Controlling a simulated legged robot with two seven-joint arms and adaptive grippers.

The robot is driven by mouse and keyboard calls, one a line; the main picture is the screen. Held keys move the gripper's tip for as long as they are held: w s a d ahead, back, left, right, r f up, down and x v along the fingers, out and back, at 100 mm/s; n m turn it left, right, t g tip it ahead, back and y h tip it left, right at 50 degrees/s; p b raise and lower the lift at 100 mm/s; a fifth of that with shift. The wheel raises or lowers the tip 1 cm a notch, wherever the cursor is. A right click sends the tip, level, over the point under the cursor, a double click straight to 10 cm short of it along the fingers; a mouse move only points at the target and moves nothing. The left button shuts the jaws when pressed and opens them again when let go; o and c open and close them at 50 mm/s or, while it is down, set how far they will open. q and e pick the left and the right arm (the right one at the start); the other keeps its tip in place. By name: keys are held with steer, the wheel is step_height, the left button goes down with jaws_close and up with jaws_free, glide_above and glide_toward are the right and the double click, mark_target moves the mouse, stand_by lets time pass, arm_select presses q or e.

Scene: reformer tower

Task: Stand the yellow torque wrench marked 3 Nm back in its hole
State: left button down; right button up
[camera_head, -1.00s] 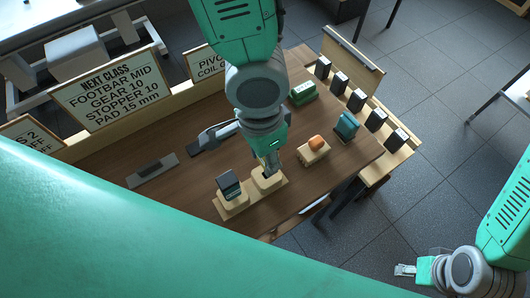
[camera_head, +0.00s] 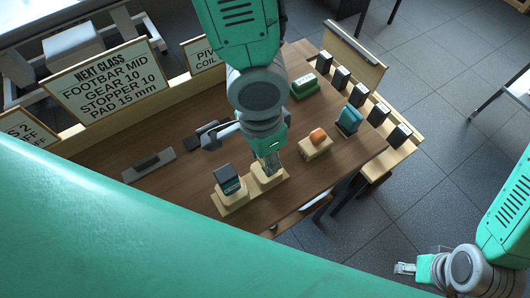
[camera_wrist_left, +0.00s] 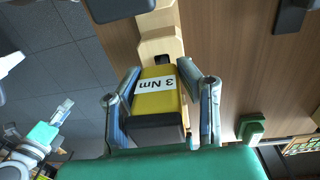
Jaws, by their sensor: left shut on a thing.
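The yellow torque wrench (camera_wrist_left: 158,97) marked 3 Nm sits between both fingers of my left gripper (camera_wrist_left: 162,108) in the left wrist view, its dark end toward the camera. My left gripper (camera_head: 270,163) is shut on it above the right-hand block of a pale wooden stand (camera_head: 235,205). In the wrist view the stand (camera_wrist_left: 158,24) lies beyond the wrench, with a dark square opening (camera_wrist_left: 163,59) partly visible at the wrench's far edge. I cannot tell whether the wrench's lower end is in the hole. My right gripper (camera_head: 405,268) is far off at lower right; its jaws are too small to judge.
A dark-headed tool (camera_head: 227,178) stands in the stand's left block, close to my left gripper. An orange item on a wooden block (camera_head: 315,147), a teal item (camera_head: 348,121) and a green block (camera_head: 303,85) stand to the right. A grey tray (camera_head: 149,166) lies left.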

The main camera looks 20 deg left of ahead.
arm_select(q)
steer(key=shift+f+b, duration=0.5)
steer(key=shift+f, duration=0.3)
steer(key=c, duration=1)
jaws_free()
steer(key=shift+c, duration=0.2)
steer(key=shift+r, duration=0.1)
steer(key=r, duration=1.1)
steer(key=shift+w+a+r, duration=0.25)
steer(key=shift+a+r, duration=0.05)
